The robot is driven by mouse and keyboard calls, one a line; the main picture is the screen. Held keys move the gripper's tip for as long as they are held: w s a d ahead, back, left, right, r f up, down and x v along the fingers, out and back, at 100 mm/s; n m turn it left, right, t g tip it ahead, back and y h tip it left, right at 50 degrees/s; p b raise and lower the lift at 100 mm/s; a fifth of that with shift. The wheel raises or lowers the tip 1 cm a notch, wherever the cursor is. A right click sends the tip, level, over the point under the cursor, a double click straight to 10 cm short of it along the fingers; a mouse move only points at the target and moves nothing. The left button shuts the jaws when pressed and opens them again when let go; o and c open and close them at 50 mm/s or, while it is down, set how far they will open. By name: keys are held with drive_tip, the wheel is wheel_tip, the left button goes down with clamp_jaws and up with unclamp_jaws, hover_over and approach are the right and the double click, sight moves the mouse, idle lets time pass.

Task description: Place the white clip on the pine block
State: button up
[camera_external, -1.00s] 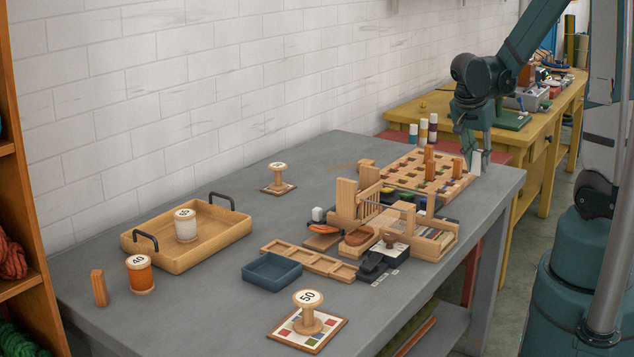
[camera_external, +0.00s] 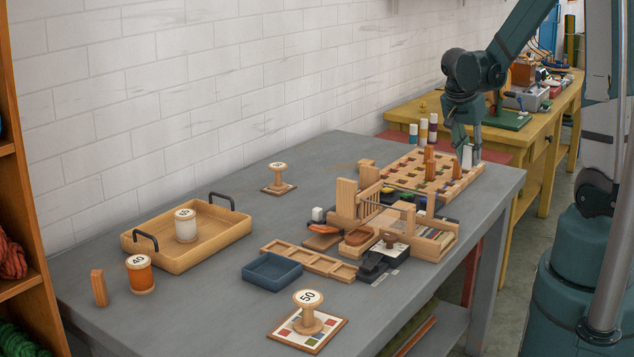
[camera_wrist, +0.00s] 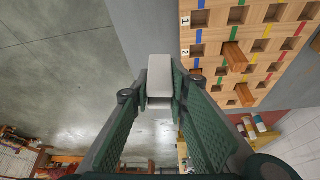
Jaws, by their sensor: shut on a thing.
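My gripper (camera_external: 466,143) is shut on the white clip (camera_external: 467,155) and holds it above the right edge of the pegboard, near the table's far right corner. In the wrist view the pale clip (camera_wrist: 160,76) sits between the fingertips (camera_wrist: 158,98) and points away from the camera. I cannot tell for sure which piece is the pine block. A small upright wooden block (camera_external: 99,288) stands alone at the table's left end. A taller upright wooden block (camera_external: 346,200) stands at the wooden rack in the middle.
The pegboard (camera_external: 408,176) carries upright wooden pegs (camera_external: 429,166). A handled wooden tray (camera_external: 205,246) holds a white spool (camera_external: 186,226). An orange spool (camera_external: 140,274), a blue tray (camera_external: 272,270) and a spool on a patterned base (camera_external: 308,318) stand nearer. The table between the wall and the rack is mostly clear.

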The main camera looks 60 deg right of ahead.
drive_tip(key=w+d+r+p, duration=0.1)
drive_tip(key=w+d, duration=0.1)
drive_tip(key=w, duration=0.8)
drive_tip(key=w+d+r+p, duration=0.2)
drive_tip(key=w, duration=0.7)
drive_tip(key=n+p, duration=0.2)
hover_over(367, 161)
drive_tip(key=shift+w+d+t, duration=0.15)
drive_tip(key=shift+t, duration=0.25)
drive_tip(key=shift+f+b, duration=0.5)
drive_tip(key=shift+f, duration=2.65)
drive_tip(key=shift+f, duration=1.85)
drive_tip(key=shift+f+b, duration=0.15)
drive_tip(key=shift+b, duration=0.2)
drive_tip(key=o, duration=0.7)
